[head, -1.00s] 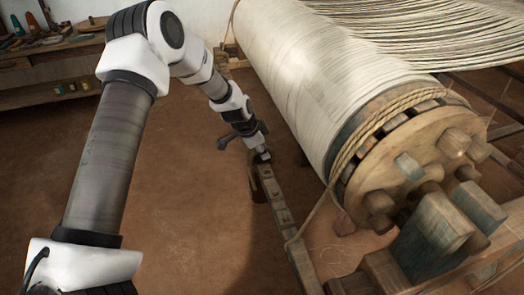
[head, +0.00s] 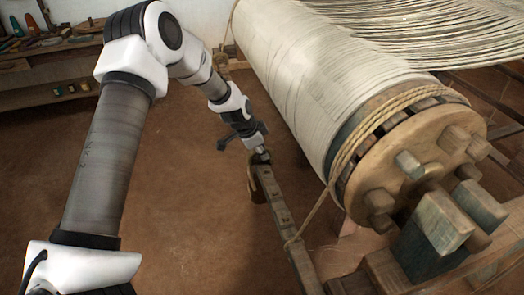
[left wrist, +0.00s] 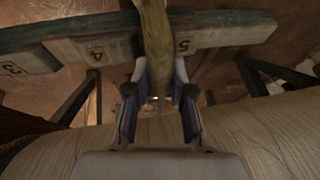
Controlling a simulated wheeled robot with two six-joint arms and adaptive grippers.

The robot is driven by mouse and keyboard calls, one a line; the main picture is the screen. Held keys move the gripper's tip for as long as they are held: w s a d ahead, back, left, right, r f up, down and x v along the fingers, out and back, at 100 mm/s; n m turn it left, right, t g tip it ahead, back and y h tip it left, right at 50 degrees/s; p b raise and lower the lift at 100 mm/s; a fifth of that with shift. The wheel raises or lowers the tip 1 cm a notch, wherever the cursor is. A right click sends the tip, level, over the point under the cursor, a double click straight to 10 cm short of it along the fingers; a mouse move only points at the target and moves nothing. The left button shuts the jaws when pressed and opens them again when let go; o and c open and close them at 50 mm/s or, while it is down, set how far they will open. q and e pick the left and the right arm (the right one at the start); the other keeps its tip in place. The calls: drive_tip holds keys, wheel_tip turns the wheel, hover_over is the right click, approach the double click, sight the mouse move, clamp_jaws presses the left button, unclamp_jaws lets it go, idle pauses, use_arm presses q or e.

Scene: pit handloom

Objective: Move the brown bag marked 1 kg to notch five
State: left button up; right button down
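The notched wooden beam (head: 272,190) runs beside the large warp roller. In the left wrist view the beam (left wrist: 225,30) shows the marks 3, 4 and 5. My left gripper (head: 264,156) is at the beam's far end. In the left wrist view its fingers (left wrist: 160,98) close on a tan, rope-like loop (left wrist: 155,45). The loop crosses in front of the beam between the 4 and the 5, closer to the 5. My right gripper is out of view.
The warp roller (head: 310,85), with rope and a pegged wooden end disc (head: 415,165), stands close to the right of the beam. A shelf with small items (head: 55,45) is at the far left. The earthen floor left of the beam is clear.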

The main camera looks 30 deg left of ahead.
use_arm(q)
drive_tip(key=o, duration=0.5)
drive_tip(key=shift+f, duration=0.15)
drive_tip(key=v, duration=1.2)
